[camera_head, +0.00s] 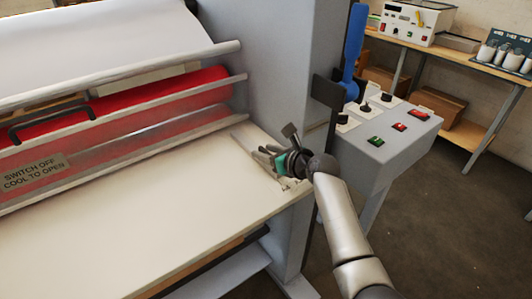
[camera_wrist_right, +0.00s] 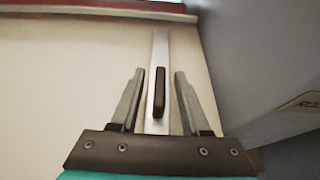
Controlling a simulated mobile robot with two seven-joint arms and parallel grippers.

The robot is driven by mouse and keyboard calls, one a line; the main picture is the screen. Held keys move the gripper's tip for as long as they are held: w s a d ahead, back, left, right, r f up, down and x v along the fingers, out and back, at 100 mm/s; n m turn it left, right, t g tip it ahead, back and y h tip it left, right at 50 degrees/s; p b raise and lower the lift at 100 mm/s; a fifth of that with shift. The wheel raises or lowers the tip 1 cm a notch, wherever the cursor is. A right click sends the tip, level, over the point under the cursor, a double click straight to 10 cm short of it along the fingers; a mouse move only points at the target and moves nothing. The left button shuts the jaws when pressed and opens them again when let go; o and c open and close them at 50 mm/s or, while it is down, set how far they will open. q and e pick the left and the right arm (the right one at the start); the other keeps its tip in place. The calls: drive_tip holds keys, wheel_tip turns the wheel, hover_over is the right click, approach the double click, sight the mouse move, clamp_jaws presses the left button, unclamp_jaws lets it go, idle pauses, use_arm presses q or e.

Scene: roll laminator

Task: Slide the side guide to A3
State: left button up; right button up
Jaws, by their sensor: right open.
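The side guide (camera_head: 242,139) is a pale metal strip on the right end of the cream feed table (camera_head: 170,200), beside the grey machine housing. In the right wrist view, the guide (camera_wrist_right: 161,50) runs away from me and carries an upright dark grip (camera_wrist_right: 159,93). My right gripper (camera_head: 266,153) is low over the guide. Its open fingers (camera_wrist_right: 157,100) stand on either side of the dark grip, with a visible gap on both sides. In the head view my gripper hides the grip and part of the guide. No A3 mark is readable. My left gripper is not in view.
The grey housing (camera_head: 285,60) rises close on the right of the guide. A red roller (camera_head: 150,92) lies behind a clear guard above the table's far edge. A control box (camera_head: 385,150) and a blue lever (camera_head: 354,50) stand right. The table left of the guide is clear.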

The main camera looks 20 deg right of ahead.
clamp_jaws()
idle(0.4)
idle(1.1)
